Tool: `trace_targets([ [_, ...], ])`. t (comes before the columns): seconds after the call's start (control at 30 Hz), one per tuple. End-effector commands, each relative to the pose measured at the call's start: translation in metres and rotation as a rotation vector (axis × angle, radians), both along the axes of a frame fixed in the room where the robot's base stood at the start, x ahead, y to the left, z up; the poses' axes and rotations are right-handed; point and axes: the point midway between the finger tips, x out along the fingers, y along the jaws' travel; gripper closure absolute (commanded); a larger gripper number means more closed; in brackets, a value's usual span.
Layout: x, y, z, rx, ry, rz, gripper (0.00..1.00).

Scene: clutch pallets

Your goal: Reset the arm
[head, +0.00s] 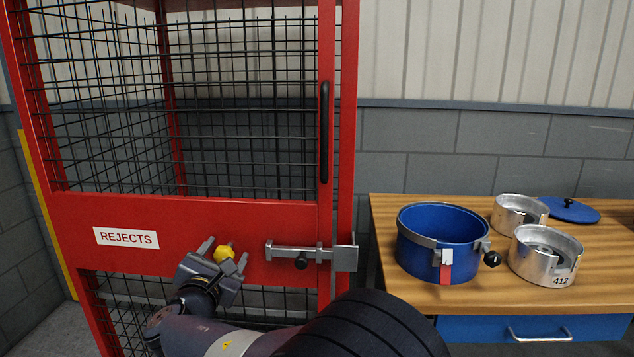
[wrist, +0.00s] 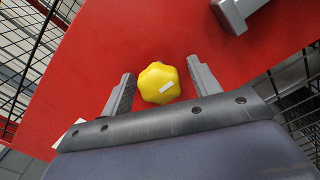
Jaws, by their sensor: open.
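My gripper (head: 221,257) is open in front of the red door panel of a mesh cage, at the left of the head view. A yellow knob (head: 224,254) on that panel lies between its fingers. In the wrist view the yellow knob (wrist: 159,83) sits between the two grey fingertips (wrist: 159,85), with a gap on each side. My arm reaches in from the bottom of the head view.
The red cage (head: 200,215) has a REJECTS label (head: 126,238), a sliding bolt (head: 300,256) and a black handle (head: 324,130). At right, a wooden bench (head: 480,297) bears a blue pot (head: 425,262), metal cylinders (head: 535,270) and a blue lid (head: 570,212).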

Motion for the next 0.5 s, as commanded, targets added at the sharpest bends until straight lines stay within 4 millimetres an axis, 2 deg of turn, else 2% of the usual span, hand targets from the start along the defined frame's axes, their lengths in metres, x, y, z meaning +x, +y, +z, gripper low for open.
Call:
trace_targets([
  [0.03,0.0001,-0.0001,0.0047,-0.028,0.004,0.000,0.42],
  [0.5,0.0000,-0.0006,0.0040,-0.297,0.026,0.000,0.42],
])
